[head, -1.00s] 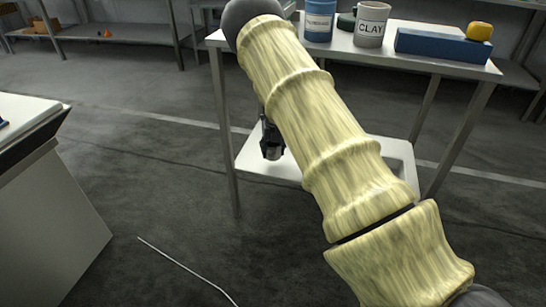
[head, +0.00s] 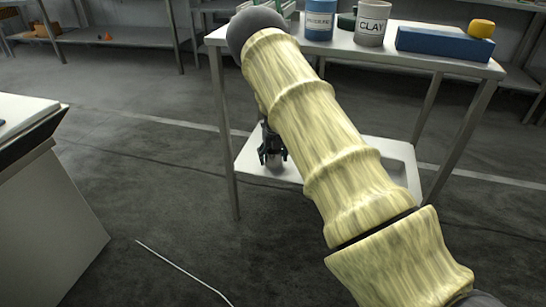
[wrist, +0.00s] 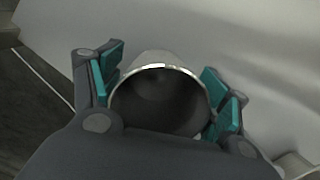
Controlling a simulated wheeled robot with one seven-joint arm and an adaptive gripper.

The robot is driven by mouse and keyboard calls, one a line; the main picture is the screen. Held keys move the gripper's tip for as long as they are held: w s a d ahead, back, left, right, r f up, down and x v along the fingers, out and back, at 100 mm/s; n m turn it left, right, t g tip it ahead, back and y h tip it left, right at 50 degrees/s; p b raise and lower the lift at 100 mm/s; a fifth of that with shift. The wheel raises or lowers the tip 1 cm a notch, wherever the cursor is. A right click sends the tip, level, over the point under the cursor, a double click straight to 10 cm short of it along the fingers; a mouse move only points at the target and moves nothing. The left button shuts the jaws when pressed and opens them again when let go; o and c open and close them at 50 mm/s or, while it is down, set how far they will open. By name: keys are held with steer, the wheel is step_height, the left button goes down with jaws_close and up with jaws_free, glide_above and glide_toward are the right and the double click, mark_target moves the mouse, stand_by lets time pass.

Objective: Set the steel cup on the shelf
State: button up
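The steel cup (wrist: 158,102) shows in the wrist view with its round, dark mouth towards the camera, between the teal finger pads. My gripper (wrist: 162,85) is spread around the cup, with small gaps beside the cup's far part; contact near the rim is hard to judge. In the head view my gripper (head: 272,158) points down over the white lower shelf (head: 250,160) of the table, near its left end. The cup is hard to make out there. My yellow arm hides the middle of this shelf.
The tabletop (head: 440,62) above carries a blue tin (head: 319,27), a grey CLAY pot (head: 372,24), a blue block (head: 440,45) and a yellow piece (head: 481,28). A table leg (head: 225,140) stands left of my gripper. A thin rod (head: 185,272) lies on the floor.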

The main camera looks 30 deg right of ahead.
step_height(320, 180, up, 8)
steer(key=p, duration=0.3)
steer(key=shift+s+a+f, duration=0.15)
steer(key=shift+s, duration=0.3)
stand_by(0.4)
